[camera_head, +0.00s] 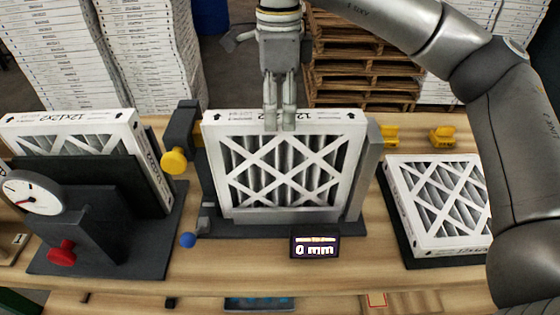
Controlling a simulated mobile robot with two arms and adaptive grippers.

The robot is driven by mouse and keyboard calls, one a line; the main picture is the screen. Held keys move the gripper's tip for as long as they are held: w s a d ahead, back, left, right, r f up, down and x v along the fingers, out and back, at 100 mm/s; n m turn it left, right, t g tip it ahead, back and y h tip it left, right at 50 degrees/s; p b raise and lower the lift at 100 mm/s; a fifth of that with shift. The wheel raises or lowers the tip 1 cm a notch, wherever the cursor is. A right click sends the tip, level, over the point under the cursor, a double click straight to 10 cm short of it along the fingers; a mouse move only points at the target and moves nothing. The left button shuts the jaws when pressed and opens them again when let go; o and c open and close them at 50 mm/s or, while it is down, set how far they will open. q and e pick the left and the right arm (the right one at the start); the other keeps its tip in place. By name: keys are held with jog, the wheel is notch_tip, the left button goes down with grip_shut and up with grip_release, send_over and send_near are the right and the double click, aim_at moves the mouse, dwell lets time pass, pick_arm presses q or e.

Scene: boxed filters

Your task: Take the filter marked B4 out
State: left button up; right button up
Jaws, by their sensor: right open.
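A white-framed pleated filter (240,190) stands upright in the dark middle fixture (270,230). My right gripper (280,122) comes down from above with its fingers open at the middle of this filter's top edge. I cannot tell whether the fingers touch the frame. A second filter (75,122) stands in the left fixture with the dial gauge, partly hidden by a dark plate. A third filter (440,200) lies tilted back on a dark stand at the right, partly covered by my right arm. I cannot read a B4 mark on any of them. My left gripper is not in view.
A small display (315,245) reading 0 mm stands in front of the middle fixture. A yellow knob (174,160) and blue knob (188,240) are at its left. A dial gauge (32,193) and red knob (62,252) are far left. Pallets (370,75) stand behind the bench.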

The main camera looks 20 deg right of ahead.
aim_at(284, 143)
jog(key=f+p, duration=0.1)
jog(key=f, duration=0.2)
jog(key=f+p, duration=0.1)
jog(key=f, duration=0.2)
jog(key=d+f+p, duration=0.1)
jog(key=f, duration=0.1)
jog(key=shift+s+f+p, duration=0.2)
jog(key=shift+f+p, duration=0.1)
jog(key=shift+f, duration=0.45)
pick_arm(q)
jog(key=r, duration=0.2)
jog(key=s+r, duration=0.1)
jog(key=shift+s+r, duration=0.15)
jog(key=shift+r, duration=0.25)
pick_arm(e)
jog(key=shift+a, duration=0.1)
jog(key=shift+c, duration=0.5)
grip_shut()
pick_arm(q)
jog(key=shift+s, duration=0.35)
pick_arm(e)
jog(key=shift+r, duration=0.1)
